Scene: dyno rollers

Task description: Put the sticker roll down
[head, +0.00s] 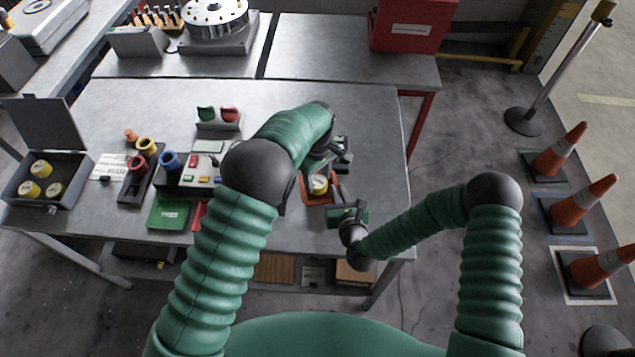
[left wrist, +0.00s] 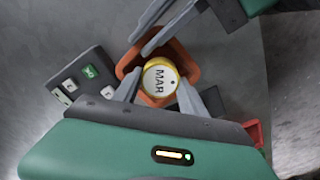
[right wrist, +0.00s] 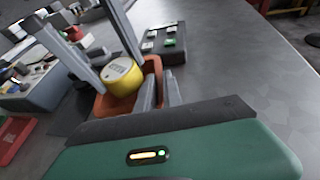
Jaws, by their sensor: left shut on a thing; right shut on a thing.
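The sticker roll, a short yellow cylinder with a white printed top (head: 319,183), sits within the outline of a small orange tray (head: 306,199). My left gripper (left wrist: 158,86) is shut on the roll, with one finger on each side; the roll also shows in the left wrist view (left wrist: 160,78). The roll (right wrist: 122,78) is upright or nearly so; whether its base touches the tray floor is hidden. My right gripper (right wrist: 158,78) has its fingers close together and is shut on the wall of the orange tray (right wrist: 118,108).
A small dark block with green and white pieces (right wrist: 168,43) stands beside the tray. To the left are a green tray (head: 168,214), a grey box with yellow rolls (head: 65,180) and coloured rollers (head: 147,145). The table's right part (head: 385,135) is clear.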

